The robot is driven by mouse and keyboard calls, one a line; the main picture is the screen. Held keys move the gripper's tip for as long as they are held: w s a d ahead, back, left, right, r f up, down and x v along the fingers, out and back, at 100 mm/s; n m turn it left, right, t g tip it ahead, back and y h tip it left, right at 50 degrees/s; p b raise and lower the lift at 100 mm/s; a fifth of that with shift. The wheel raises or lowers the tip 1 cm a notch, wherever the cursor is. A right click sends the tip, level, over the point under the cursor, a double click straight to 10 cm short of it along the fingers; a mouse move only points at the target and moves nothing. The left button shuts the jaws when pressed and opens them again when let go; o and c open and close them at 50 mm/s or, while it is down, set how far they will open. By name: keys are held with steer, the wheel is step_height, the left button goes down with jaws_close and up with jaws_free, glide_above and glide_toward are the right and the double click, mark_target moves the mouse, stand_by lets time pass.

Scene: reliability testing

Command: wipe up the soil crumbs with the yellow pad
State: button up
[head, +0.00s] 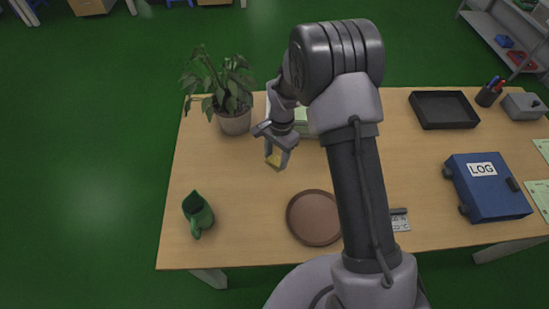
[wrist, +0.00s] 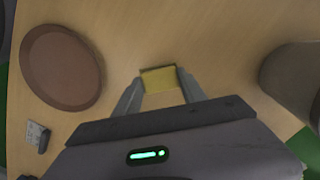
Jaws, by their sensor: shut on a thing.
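My gripper (head: 277,151) is shut on the yellow pad (head: 274,159), over the left part of the table (head: 225,170). In the wrist view the yellow pad (wrist: 158,79) sits between the two fingertips. I cannot tell whether the pad touches the tabletop. I make out no soil crumbs in either view; any there are too small to see or hidden behind my arm. A potted plant (head: 234,122) stands just left of and behind my gripper.
A round brown plate (head: 315,218) lies in front of my gripper. On the right are a black tray (head: 444,109) and a blue LOG box (head: 487,186). Bare tabletop lies between jug and plant.

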steer(key=shift+r+p, duration=1)
steer(key=shift+r, duration=0.85)
steer(key=shift+s+f, duration=0.1)
